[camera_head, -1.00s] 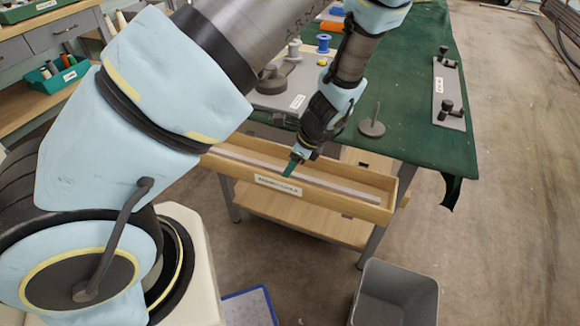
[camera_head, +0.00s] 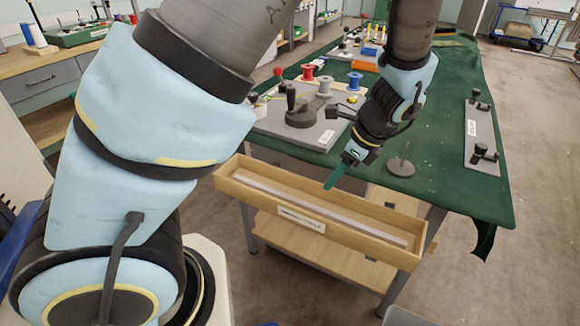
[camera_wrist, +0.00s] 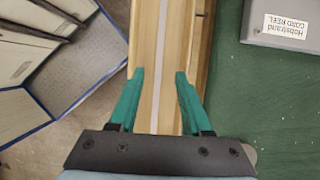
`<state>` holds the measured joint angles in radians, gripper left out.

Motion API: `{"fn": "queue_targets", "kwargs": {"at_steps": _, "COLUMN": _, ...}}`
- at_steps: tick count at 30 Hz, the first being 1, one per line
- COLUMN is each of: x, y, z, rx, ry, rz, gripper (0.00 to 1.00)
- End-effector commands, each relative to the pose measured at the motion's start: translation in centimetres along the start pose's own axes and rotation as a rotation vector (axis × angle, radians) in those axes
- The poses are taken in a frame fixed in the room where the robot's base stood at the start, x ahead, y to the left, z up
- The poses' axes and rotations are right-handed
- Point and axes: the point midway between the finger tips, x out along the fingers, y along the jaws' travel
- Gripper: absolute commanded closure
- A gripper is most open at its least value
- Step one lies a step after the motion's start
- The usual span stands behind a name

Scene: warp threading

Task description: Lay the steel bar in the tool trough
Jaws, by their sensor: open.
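The steel bar (camera_head: 300,206) is a long, thin, pale strip. It lies lengthwise inside the wooden tool trough (camera_head: 368,247), which is mounted along the front of the green-topped table and has a label on its outer wall. My gripper (camera_head: 329,186) is above the trough, its green fingers pointing down over it. In the wrist view my gripper (camera_wrist: 160,78) has its two fingers apart with nothing between them. The bar (camera_wrist: 172,60) runs below, along the middle of the trough (camera_wrist: 146,45), in line with the gap between the fingers.
A grey board (camera_head: 268,127) with spools and a dark round weight stands on the green tabletop (camera_head: 440,130). A round base with a thin pin (camera_head: 401,168) stands near the trough. A grey plate with clamps (camera_head: 480,150) lies at right. A grey bin (camera_head: 405,317) is at the bottom.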

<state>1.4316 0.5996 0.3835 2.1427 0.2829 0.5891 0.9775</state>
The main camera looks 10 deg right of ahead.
Motion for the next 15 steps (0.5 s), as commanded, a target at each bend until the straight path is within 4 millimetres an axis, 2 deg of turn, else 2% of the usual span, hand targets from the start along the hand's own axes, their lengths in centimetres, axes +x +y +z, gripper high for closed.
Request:
{"fn": "queue_targets", "kwargs": {"at_steps": 4, "x": 0.0, "y": 0.0, "z": 0.3, "rx": -0.016, "ry": 0.004, "rz": 0.003, "gripper": 0.52}}
{"fn": "queue_targets", "kwargs": {"at_steps": 7, "x": 0.2, "y": 0.3, "z": 1.9, "rx": -0.104, "ry": 0.028, "rz": 0.021, "gripper": 0.52}}
{"fn": "queue_targets", "kwargs": {"at_steps": 11, "x": 0.7, "y": 1.3, "z": 5.9, "rx": -0.358, "ry": 0.09, "rz": 0.068, "gripper": 0.52}}
{"fn": "queue_targets", "kwargs": {"at_steps": 15, "x": 1.1, "y": 3.2, "z": 11.0, "rx": -0.716, "ry": 0.163, "rz": 0.127, "gripper": 0.52}}
